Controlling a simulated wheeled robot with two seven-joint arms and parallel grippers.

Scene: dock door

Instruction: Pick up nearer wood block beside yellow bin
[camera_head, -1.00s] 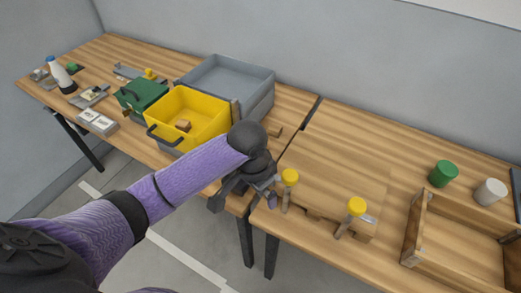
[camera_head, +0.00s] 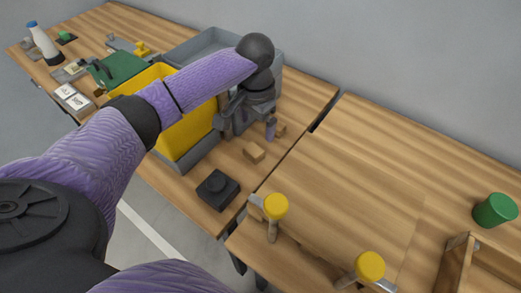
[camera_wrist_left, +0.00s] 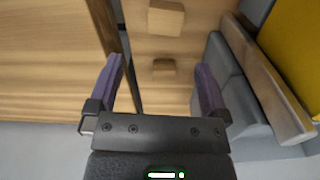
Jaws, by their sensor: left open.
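Two small wood blocks sit on the table to the right of the yellow bin (camera_head: 184,134). The nearer wood block (camera_head: 254,151) lies closer to the front edge; it also shows at the top of the left wrist view (camera_wrist_left: 165,18). The farther block (camera_head: 279,129) is partly covered by a finger; in the left wrist view (camera_wrist_left: 163,68) it appears between the fingers. My left gripper (camera_head: 247,127) is open and empty above the table beside the bin, its purple fingers (camera_wrist_left: 160,72) spread. My right gripper is out of view.
A black box (camera_head: 218,188) stands near the front edge. A grey bin (camera_head: 196,47) stands behind the yellow one. A gap (camera_head: 325,113) separates the tables. Two yellow-topped pieces (camera_head: 276,206) (camera_head: 370,266) and a green cylinder (camera_head: 495,210) are at right.

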